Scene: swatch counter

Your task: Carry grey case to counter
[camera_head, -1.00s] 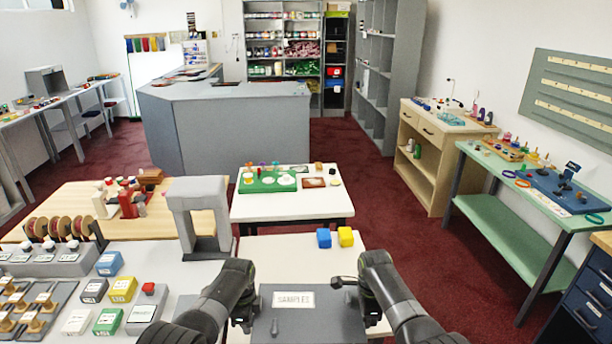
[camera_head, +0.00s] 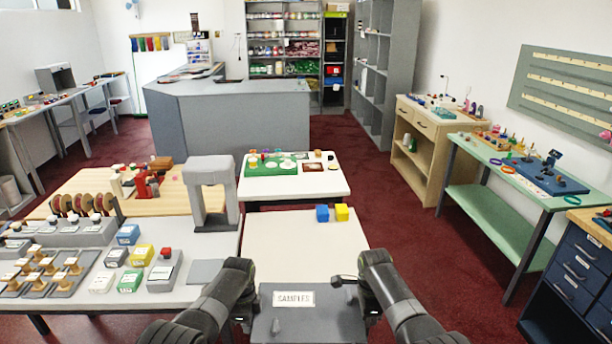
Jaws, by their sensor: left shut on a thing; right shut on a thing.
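The grey case (camera_head: 308,325) with a "SAMPLES" label is at the bottom middle of the head view, between my two arms. My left gripper (camera_head: 246,318) is shut at its left side and my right gripper (camera_head: 362,297) is shut at its right side. The case's lower part is cut off by the picture's edge. The grey counter (camera_head: 235,125) stands at the far side of the room, beyond the tables.
Another white table (camera_head: 300,187) holds a green board. A grey arch (camera_head: 211,190) stands at left. Red carpet (camera_head: 395,225) is open to the right.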

